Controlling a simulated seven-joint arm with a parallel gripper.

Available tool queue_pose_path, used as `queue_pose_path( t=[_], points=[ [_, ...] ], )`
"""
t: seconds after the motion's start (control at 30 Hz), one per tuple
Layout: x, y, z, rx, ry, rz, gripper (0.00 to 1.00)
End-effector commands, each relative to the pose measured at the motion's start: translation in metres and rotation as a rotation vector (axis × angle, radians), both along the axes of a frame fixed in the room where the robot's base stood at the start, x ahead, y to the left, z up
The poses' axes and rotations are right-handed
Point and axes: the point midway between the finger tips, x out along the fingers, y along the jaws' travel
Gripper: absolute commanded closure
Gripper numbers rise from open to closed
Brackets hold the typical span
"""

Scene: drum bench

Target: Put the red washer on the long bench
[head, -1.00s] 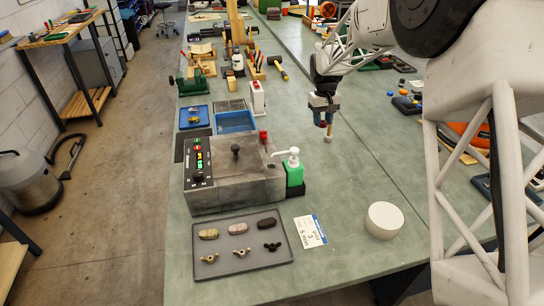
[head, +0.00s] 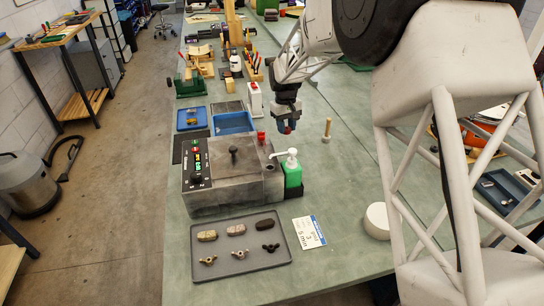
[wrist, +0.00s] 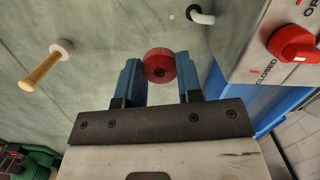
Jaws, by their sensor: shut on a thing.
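My gripper (head: 287,124) hangs above the long green-grey bench (head: 345,185), behind the grey machine and the green bottle. In the wrist view my gripper (wrist: 158,65) has its two blue fingers on either side of the red washer (wrist: 158,64), shut on it. The washer is a thick red ring with a dark hole. Only a bit of red shows between the fingertips in the head view. Bare bench surface shows beyond the washer in the wrist view. The gap from washer to bench is hard to judge.
The grey machine (head: 225,185) has a red knob (wrist: 292,43). A green pump bottle (head: 292,175), grey tray (head: 237,262), card (head: 309,231) and white disc (head: 376,220) are nearer. Bench right of the bottle is clear.

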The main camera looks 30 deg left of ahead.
Motion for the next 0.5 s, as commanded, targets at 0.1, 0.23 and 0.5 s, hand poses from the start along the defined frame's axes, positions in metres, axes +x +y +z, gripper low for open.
queue_pose_path(
  t=[0.1, 0.23, 0.5],
  points=[
    [0.0, 0.0, -0.007, -0.001, 0.001, 0.0, 0.92],
    [0.0, 0.0, -0.021, -0.002, 0.002, 0.0, 0.92],
    [0.0, 0.0, -0.055, -0.001, 0.001, 0.0, 0.92]
  ],
)
